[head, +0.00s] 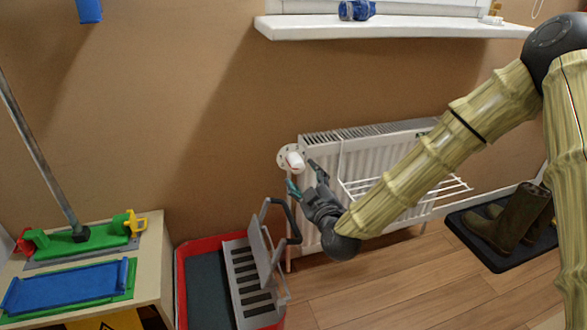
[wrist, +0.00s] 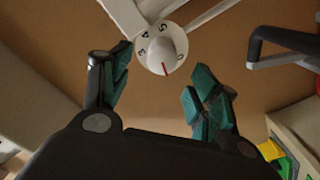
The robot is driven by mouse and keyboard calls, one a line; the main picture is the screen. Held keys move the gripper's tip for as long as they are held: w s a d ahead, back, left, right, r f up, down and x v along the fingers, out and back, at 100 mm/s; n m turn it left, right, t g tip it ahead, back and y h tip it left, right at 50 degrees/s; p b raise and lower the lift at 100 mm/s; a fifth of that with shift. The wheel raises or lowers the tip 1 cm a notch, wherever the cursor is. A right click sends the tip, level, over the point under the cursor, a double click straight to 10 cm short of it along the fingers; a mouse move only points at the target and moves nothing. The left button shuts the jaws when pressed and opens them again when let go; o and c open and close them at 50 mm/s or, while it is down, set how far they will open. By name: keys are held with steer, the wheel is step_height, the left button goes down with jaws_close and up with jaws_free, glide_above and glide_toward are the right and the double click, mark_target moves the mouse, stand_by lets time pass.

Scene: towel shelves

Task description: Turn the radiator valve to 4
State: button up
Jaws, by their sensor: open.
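The radiator valve is a white knob on a round numbered dial (head: 284,152) at the radiator's upper left corner. In the wrist view the knob (wrist: 160,47) is at the top centre, with a red line on it pointing down. The digits 3, 4, 5 and 0 show around the dial; no digit is readable at the red line. My gripper (head: 304,180) is open and empty, just below and in front of the knob in the head view. In the wrist view its two teal-padded fingers (wrist: 160,86) are spread, with the knob beyond the gap and apart from them.
The white radiator (head: 390,150) carries a wire rack (head: 445,188). A windowsill (head: 400,26) is above. Boots (head: 510,218) stand on a mat at right.

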mark_target(298, 168)
steer(key=shift+b+x, duration=0.95)
steer(key=shift+x, duration=2.55)
steer(key=shift+a+f, duration=0.1)
steer(key=shift+f, duration=0.05)
steer(key=shift+s, duration=0.1)
steer(key=c, duration=1)
